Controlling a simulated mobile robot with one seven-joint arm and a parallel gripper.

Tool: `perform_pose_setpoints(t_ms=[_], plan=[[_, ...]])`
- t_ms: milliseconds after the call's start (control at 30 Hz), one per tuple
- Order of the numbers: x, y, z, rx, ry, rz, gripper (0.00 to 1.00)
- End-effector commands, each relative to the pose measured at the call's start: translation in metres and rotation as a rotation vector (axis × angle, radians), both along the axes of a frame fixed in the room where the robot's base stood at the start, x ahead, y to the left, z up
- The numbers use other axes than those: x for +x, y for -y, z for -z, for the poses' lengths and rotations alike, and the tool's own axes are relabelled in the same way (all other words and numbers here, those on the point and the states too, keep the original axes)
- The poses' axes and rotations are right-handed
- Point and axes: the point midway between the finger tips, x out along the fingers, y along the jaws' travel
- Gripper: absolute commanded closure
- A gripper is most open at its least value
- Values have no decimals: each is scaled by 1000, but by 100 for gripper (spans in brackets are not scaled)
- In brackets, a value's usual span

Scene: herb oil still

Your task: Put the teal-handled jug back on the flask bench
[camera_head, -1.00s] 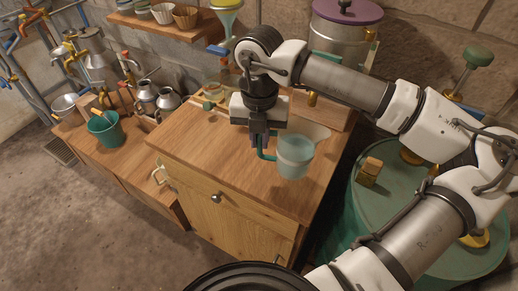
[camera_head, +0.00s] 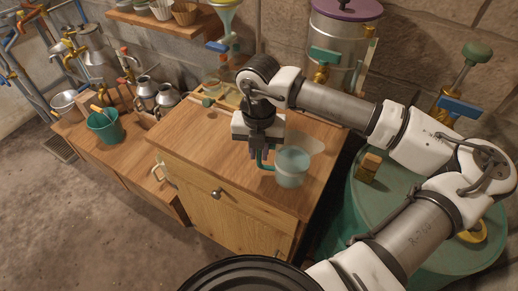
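The jug (camera_head: 292,169) is a pale, see-through cup with a teal handle (camera_head: 262,164) on its left side. It is upright over the front right part of a wooden bench top (camera_head: 205,140); I cannot tell whether its base touches the wood. My gripper (camera_head: 260,152) points down and is shut on the handle. Its fingertips are small and partly merge with the handle in this view. The bench has a drawer front with a round knob and a pale handle on its left side.
A glass flask (camera_head: 212,88) and a green-knobbed part stand at the back of the bench. A metal still (camera_head: 338,50) with a purple lid rises behind. A green drum (camera_head: 405,225) stands right, with a small wooden block (camera_head: 368,167). The bench's left half is clear.

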Motion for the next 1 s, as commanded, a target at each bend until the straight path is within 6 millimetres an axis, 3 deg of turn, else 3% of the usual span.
perform_pose_setpoints(t_ms=[133,533,1000], plan=[[0,0,0,0,0,0,66],[1,1,-9,-1,2,1,66],[1,0,-103,-3,3,1,66]])
